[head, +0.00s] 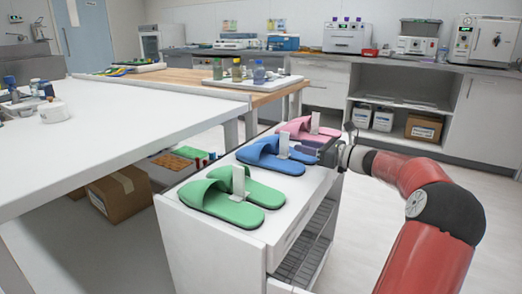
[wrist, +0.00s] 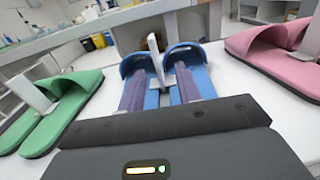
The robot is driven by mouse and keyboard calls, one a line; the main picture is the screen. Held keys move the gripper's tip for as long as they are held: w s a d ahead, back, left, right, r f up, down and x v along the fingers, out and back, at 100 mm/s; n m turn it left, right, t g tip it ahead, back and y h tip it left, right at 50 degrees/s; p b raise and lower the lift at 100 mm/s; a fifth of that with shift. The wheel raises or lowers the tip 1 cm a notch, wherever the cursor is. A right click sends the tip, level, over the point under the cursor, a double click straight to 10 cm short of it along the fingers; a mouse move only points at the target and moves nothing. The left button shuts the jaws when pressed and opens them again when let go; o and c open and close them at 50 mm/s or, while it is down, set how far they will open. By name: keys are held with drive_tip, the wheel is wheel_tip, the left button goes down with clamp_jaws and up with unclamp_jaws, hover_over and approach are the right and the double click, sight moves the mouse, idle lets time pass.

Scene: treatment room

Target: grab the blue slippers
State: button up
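The pair of blue slippers (head: 268,160) lies on top of a white cabinet, between a green pair and a pink pair. A white upright piece stands between the two blue slippers. My gripper (head: 303,147) reaches in low from the right, at the open heel end of the blue pair. In the wrist view, the blue slippers (wrist: 180,52) are straight ahead. The two dark purplish fingers of my gripper (wrist: 162,82) are spread apart, one over each slipper, with the white piece between them. Whether the fingers touch the slippers I cannot tell.
Green slippers (head: 232,197) lie nearer on the same cabinet (head: 210,245), and pink slippers (head: 303,130) lie farther back, each pair with a white upright piece. A long white table (head: 110,125) stands left. Open floor lies right of the cabinet.

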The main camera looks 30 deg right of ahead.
sight(285, 155)
drive_tip(key=x, duration=0.7)
drive_tip(key=shift+s+a+f, duration=0.1)
drive_tip(key=shift+s+a, duration=0.05)
drive_tip(key=shift+a, duration=0.15)
drive_tip(key=shift+c, duration=0.2)
clamp_jaws()
